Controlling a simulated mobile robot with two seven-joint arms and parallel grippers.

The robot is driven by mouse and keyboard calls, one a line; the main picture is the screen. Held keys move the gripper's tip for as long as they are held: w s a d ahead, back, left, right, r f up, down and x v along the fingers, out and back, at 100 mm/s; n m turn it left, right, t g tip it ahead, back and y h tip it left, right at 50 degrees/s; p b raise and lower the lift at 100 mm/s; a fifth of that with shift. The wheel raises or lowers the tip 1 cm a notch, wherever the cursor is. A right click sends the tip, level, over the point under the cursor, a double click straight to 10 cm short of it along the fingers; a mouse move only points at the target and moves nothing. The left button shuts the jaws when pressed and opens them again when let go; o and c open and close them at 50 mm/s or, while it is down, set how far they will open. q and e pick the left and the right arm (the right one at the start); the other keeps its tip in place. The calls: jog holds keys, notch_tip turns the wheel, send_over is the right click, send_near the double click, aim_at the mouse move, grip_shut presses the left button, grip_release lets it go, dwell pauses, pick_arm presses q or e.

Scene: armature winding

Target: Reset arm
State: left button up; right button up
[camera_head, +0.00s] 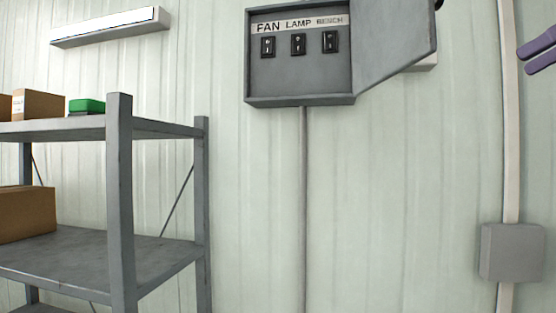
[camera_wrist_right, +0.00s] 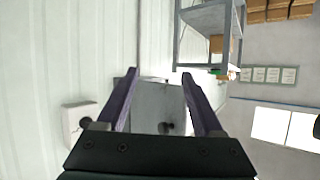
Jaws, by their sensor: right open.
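My right gripper (camera_head: 524,61) shows at the upper right edge of the head view. Its two purple fingers are apart with nothing between them, to the right of the wall panel's open door (camera_head: 398,45). In the right wrist view the open fingers (camera_wrist_right: 160,73) point towards a grey box-like surface with a dark knob (camera_wrist_right: 166,128); I cannot tell whether they touch it. My left gripper is not in view.
The grey panel box (camera_head: 300,78) holds three black switches under FAN, LAMP and BENCH labels. A grey shelf (camera_head: 120,200) with cardboard boxes (camera_head: 28,213) and a green item (camera_head: 86,106) stands at left. A grey junction box (camera_head: 511,252) is at lower right.

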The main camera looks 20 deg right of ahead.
jog(key=w+a+f+g+h+p, duration=0.1)
jog(key=a+f+g+h+p, duration=0.15)
jog(key=a+f, duration=0.75)
jog(key=w+a+f+g+h+p, duration=0.15)
jog(key=f+g, duration=0.25)
jog(key=f, duration=1.4)
jog(key=s+a+f+g+p, duration=0.1)
jog(key=s+a+f+g, duration=0.1)
jog(key=s+a+f, duration=0.65)
jog(key=s+a+m+p, duration=0.2)
jog(key=s+a, duration=0.3)
jog(key=s, duration=0.7)
jog(key=shift+s+h, duration=0.2)
jog(key=shift+h, duration=0.2)
